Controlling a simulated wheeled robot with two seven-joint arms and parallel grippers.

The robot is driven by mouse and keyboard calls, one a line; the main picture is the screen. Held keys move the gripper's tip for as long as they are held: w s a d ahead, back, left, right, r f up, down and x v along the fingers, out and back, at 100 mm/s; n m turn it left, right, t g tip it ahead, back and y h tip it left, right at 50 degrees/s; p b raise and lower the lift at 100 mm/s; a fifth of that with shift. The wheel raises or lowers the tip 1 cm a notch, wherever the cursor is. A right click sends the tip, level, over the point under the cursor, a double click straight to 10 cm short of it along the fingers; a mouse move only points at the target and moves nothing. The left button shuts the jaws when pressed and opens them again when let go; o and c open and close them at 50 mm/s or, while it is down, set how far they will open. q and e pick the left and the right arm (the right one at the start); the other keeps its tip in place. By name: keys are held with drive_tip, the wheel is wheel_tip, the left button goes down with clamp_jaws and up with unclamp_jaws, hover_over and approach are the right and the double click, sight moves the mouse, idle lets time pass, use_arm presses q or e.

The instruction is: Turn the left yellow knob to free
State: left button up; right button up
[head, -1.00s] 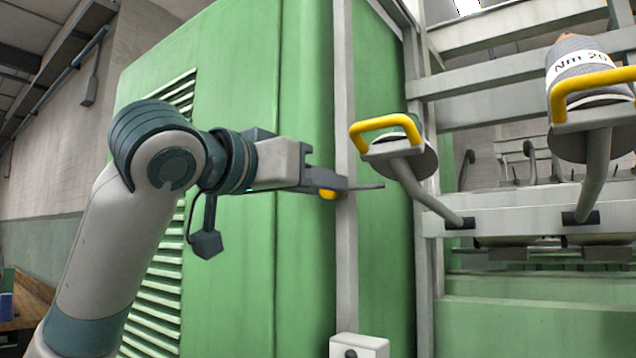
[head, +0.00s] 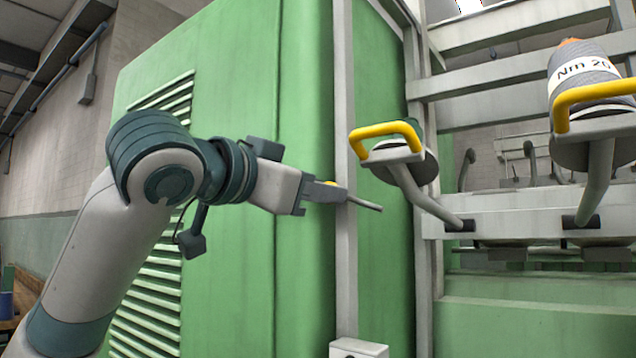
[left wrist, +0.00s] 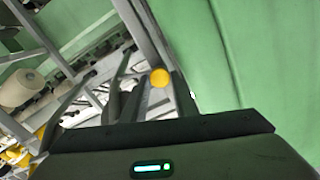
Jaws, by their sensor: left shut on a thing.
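The yellow knob (head: 331,183) shows in the head view as a small patch at the top edge of my left gripper (head: 335,193), mostly hidden by it. In the left wrist view the round yellow knob (left wrist: 160,78) sits between the ends of the two dark fingers. My left gripper is shut on the knob, beside the grey post at the green cabinet's edge. A thin grey bar sticks out right of the gripper and slopes down; I cannot tell whether it is part of the knob. My right gripper is not in view.
The green cabinet (head: 235,110) stands behind my left arm. To the right are a yellow-handled holder (head: 385,129), another yellow handle (head: 590,93) with a grey yarn cone (head: 578,72), and frame rails. A white box (head: 358,347) is low in the middle.

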use_arm(q)
drive_tip(key=shift+s+d+f+m+p, duration=0.1)
drive_tip(key=shift+m+p, duration=1.85)
drive_tip(key=shift+m, duration=1.6)
drive_tip(key=shift+f+m+p, duration=0.1)
drive_tip(key=shift+m+p, duration=1.8)
drive_tip(key=shift+m, duration=1.65)
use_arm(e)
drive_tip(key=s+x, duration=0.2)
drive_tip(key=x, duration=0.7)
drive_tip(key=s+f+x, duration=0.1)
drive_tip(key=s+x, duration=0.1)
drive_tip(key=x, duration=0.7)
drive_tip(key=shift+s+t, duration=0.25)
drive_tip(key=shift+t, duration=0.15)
use_arm(q)
drive_tip(key=o, duration=0.7)
drive_tip(key=shift+o, duration=0.2)
drive_tip(key=shift+s, duration=0.1)
